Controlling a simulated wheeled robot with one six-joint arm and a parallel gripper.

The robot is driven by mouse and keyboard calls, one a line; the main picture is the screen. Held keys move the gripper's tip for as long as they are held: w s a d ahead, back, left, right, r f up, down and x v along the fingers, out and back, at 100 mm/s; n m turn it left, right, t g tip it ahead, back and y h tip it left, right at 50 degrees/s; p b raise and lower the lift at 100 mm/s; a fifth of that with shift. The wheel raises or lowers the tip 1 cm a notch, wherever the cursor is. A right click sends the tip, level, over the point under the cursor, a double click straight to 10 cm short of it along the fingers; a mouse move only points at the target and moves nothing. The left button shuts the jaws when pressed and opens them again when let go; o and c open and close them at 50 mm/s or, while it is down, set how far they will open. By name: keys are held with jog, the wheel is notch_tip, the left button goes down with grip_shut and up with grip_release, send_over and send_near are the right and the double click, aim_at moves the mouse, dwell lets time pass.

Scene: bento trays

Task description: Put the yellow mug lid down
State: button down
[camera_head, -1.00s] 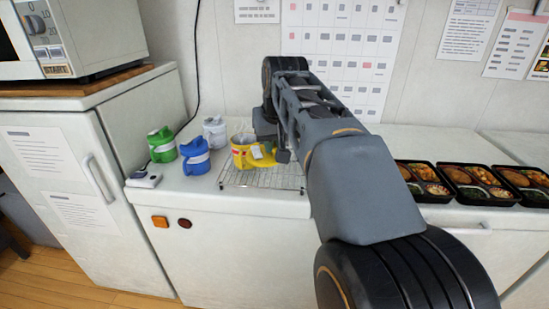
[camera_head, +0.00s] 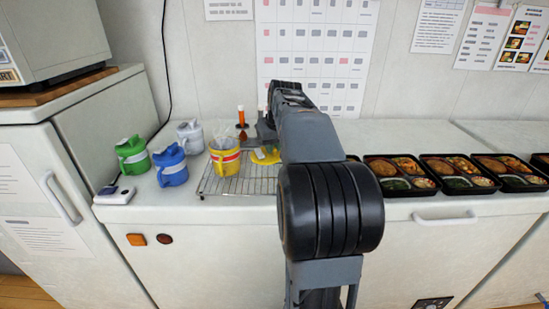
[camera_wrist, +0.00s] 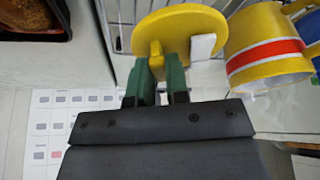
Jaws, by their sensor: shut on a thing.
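The yellow mug lid (camera_head: 266,157) is a round disc with a tab and a small white piece. My gripper (camera_wrist: 161,68) is shut on the lid's tab, with green fingers on either side. In the wrist view the lid (camera_wrist: 182,25) lies flat over the wire rack (camera_head: 228,186), beside the yellow mug (camera_head: 225,163). I cannot tell whether the lid touches the rack. The mug has a red and white band and stands open and upright on the rack. In the head view my arm hides part of the lid's right side.
Green (camera_head: 133,156), blue (camera_head: 172,167) and white (camera_head: 191,138) mugs stand left of the rack. Filled bento trays (camera_head: 400,190) line the counter at the right. A small white device (camera_head: 114,194) sits at the counter's left edge. An orange-topped item (camera_head: 240,115) stands behind the lid.

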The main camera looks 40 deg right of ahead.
aim_at(275, 156)
jog(key=shift+w+d+f, duration=0.15)
jog(key=shift+d+f, duration=0.2)
jog(key=shift+f, duration=0.15)
jog(key=shift+w+d+f+b, duration=0.15)
jog(key=shift+f+b, duration=0.3)
jog(key=shift+f, duration=1.3)
jog(key=shift+f, duration=0.15)
jog(key=c, duration=1.1)
grip_release()
